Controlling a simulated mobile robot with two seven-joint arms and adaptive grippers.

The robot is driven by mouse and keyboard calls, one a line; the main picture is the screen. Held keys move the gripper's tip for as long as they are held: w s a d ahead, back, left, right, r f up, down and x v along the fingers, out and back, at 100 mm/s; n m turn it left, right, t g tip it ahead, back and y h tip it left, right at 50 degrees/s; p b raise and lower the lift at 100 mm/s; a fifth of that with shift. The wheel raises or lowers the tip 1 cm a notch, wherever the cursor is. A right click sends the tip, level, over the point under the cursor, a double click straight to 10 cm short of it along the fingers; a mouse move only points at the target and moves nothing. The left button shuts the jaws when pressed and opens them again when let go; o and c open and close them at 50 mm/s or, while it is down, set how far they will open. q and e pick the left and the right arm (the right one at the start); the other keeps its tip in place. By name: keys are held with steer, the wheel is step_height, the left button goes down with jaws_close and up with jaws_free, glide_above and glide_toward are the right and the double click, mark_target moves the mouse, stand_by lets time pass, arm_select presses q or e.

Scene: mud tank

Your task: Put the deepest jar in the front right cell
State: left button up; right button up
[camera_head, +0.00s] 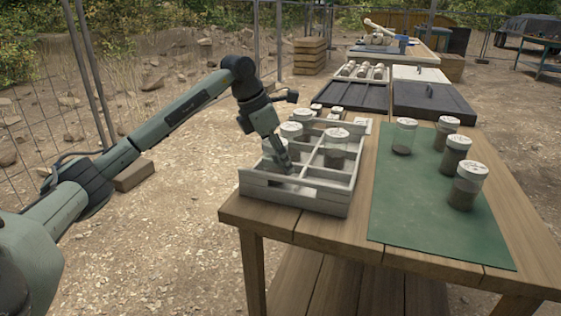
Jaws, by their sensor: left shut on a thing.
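A pale divided crate (293,195) stands at the table's left front edge. My left gripper (284,168) is down in the crate's front left part, shut on a white-lidded jar (274,146) that its fingers largely hide. I cannot tell whether this jar touches the crate floor. Other white-lidded jars stand in the crate: one at right (336,147), one behind the gripper (291,131) and one further back (303,116). The front right cell (325,174) looks empty. My right gripper is not in view.
Several jars with differing fills stand on a green mat (400,225): a low-filled one (403,138) and a fuller near one (466,187) among them. Dark trays (433,101) lie behind. The mat's front is clear. A wire fence (85,75) stands beyond my left arm.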

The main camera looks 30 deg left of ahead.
arm_select(q)
steer(key=shift+f, duration=0.2)
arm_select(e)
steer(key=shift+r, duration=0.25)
arm_select(q)
steer(key=shift+f, duration=0.15)
steer(key=o, duration=1.6)
steer(key=shift+c, duration=0.2)
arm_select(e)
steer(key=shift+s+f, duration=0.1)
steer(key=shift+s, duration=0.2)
